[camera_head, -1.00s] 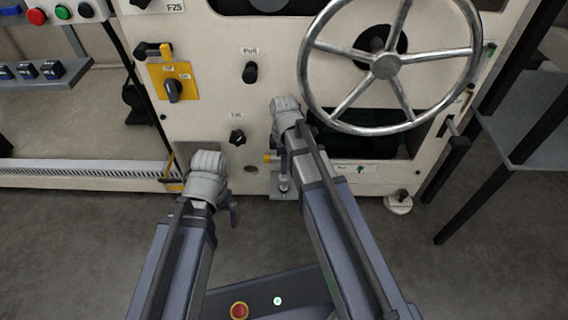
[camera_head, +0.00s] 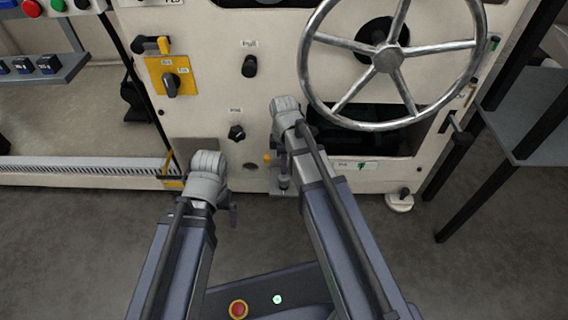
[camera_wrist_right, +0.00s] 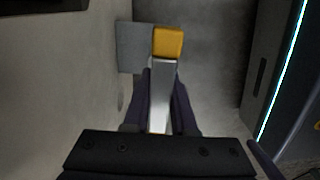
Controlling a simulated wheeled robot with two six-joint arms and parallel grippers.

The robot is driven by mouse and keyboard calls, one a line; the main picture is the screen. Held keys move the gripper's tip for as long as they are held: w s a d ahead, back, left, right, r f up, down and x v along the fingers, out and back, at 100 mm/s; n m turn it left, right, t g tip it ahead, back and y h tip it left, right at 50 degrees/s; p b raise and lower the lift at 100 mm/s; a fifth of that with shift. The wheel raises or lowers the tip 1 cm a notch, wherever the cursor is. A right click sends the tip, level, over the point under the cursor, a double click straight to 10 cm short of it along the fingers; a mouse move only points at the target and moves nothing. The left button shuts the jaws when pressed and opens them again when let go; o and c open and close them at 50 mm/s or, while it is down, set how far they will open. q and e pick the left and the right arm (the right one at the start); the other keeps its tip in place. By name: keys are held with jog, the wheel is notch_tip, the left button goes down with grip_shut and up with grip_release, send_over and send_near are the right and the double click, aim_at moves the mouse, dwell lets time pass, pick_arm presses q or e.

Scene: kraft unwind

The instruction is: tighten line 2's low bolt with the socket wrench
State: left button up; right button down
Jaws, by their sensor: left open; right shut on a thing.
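My right gripper (camera_wrist_right: 162,82) is shut on the socket wrench (camera_wrist_right: 160,100), a flat silver bar with a yellow end block, in the right wrist view. In the head view, a small yellow end (camera_head: 267,158) shows just left of my right wrist, low at the machine's front; most of the tool is hidden by my arm. My left gripper (camera_head: 233,214) is open and seems empty, left of the right arm; only a dark finger part shows below the wrist. I cannot make out line 2's low bolt in either view.
The cream machine front (camera_head: 205,80) stands close ahead, with a large handwheel (camera_head: 388,58) above right of my right arm. A yellow switch plate (camera_head: 171,77) and black knobs are at upper left. A grey shelf with dark legs (camera_head: 530,125) stands at right. Bare floor lies below.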

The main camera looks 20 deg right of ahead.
jog(key=shift+f+b, duration=0.65)
dwell(1.6)
jog(key=shift+m, duration=1.2)
jog(key=shift+f+m, duration=0.1)
jog(key=shift+m, duration=1)
jog(key=shift+m, duration=1.2)
